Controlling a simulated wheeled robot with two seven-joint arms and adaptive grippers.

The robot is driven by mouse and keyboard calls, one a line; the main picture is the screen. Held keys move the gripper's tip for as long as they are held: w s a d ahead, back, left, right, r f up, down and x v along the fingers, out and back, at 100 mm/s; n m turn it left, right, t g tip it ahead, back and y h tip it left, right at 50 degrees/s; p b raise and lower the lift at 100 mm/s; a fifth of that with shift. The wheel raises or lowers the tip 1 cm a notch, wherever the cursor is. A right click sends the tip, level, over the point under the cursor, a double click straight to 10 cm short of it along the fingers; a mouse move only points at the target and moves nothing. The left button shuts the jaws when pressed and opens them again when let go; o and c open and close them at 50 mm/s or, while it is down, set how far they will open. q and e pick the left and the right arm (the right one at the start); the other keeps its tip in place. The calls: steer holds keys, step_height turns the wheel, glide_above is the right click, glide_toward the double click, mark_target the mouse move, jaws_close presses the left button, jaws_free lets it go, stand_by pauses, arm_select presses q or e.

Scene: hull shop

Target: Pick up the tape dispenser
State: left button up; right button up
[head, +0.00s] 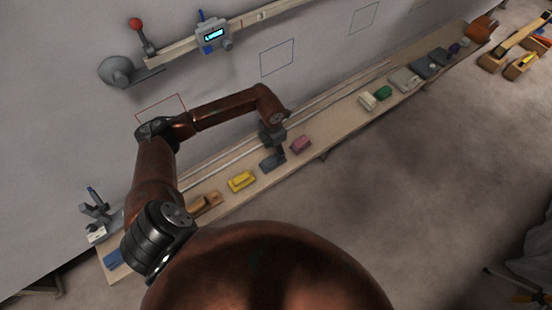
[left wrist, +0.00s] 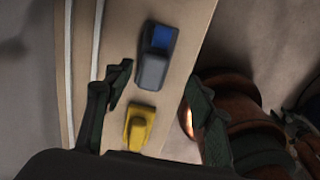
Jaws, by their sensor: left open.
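My left gripper (head: 277,147) hangs over the long bench, just above a dark blue-grey block-like item (head: 270,163). In the left wrist view this item (left wrist: 153,70) is grey with a bright blue part and lies between the spread fingers of the open gripper (left wrist: 158,80), which looks empty. I cannot tell for certain which item is the tape dispenser. A yellow item (head: 242,181) lies nearby on the bench and shows in the left wrist view (left wrist: 139,127) close to the gripper's base.
The narrow bench (head: 335,123) runs along the wall. A pink item (head: 301,144) lies right of the gripper, and a brown wooden item (head: 205,203) lies left. Green (head: 383,92) and grey (head: 403,79) items stand farther along.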

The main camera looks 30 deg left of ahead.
mark_target(272, 159)
arm_select(q)
steer(key=shift+a+f, duration=0.45)
steer(key=shift+s+f, duration=0.15)
steer(key=shift+f, duration=0.65)
step_height(272, 159, down, 5)
steer(key=shift+f+b, duration=0.1)
steer(key=shift+b, duration=0.7)
arm_select(e)
steer(key=shift+s+a+f, duration=0.15)
steer(key=shift+s+f, duration=0.1)
steer(key=shift+f, duration=0.2)
steer(key=shift+s+a+f, duration=0.1)
steer(key=shift+s+f, duration=0.1)
steer(key=shift+f, duration=0.2)
arm_select(q)
steer(key=shift+d, duration=0.1)
steer(key=c, duration=1.3)
arm_select(e)
steer(key=shift+d, duration=0.2)
